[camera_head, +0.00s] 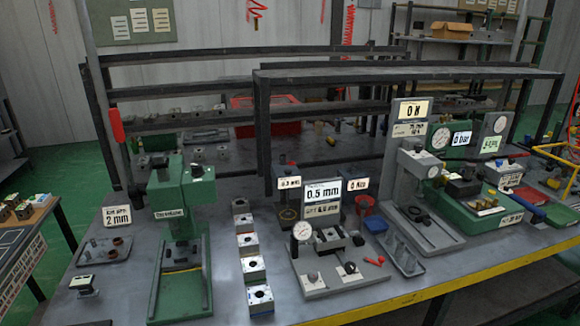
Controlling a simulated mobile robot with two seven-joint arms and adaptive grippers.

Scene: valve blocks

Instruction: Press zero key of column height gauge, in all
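Neither of my grippers shows in the head view. A grey fixture with a raised display (323,192) reading "0.5 mm" stands at the middle of the bench, with a round dial (303,230) at its left and dark knobs on its base. A plate (117,216) reading "2 mm" stands at the left. I cannot tell for certain which of these is the column height gauge, and no zero key can be made out.
A green press (181,240) stands left of a row of several metal blocks (247,245). Green equipment (475,195) crowds the right end. A dark raised shelf frame (400,73) spans the back. The bench front (230,310) has some bare room.

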